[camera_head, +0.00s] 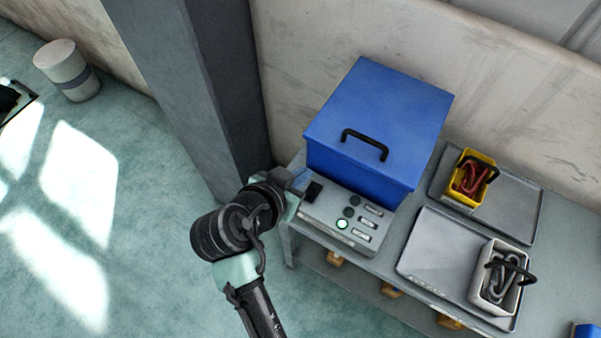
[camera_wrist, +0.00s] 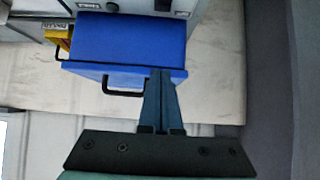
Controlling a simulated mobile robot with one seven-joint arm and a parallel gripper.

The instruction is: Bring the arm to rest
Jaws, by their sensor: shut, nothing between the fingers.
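My gripper (camera_head: 302,178) is at the left end of the bench, just left of the control panel and close to the blue box's front left corner. In the wrist view its two blue-grey fingers (camera_wrist: 161,75) are together, with nothing between them. They overlap the blue box (camera_wrist: 125,35) in that picture; whether they touch it I cannot tell. My arm comes up from the bottom of the head view and is bent at the wrist.
The blue box (camera_head: 385,105) with a black handle stands behind the control panel (camera_head: 322,212), which has a lit green button. Right are two grey trays (camera_head: 428,262) (camera_head: 520,200), a yellow bin (camera_head: 463,197) and a white bin (camera_head: 485,290). A grey pillar (camera_head: 205,80) rises behind; floor left is open.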

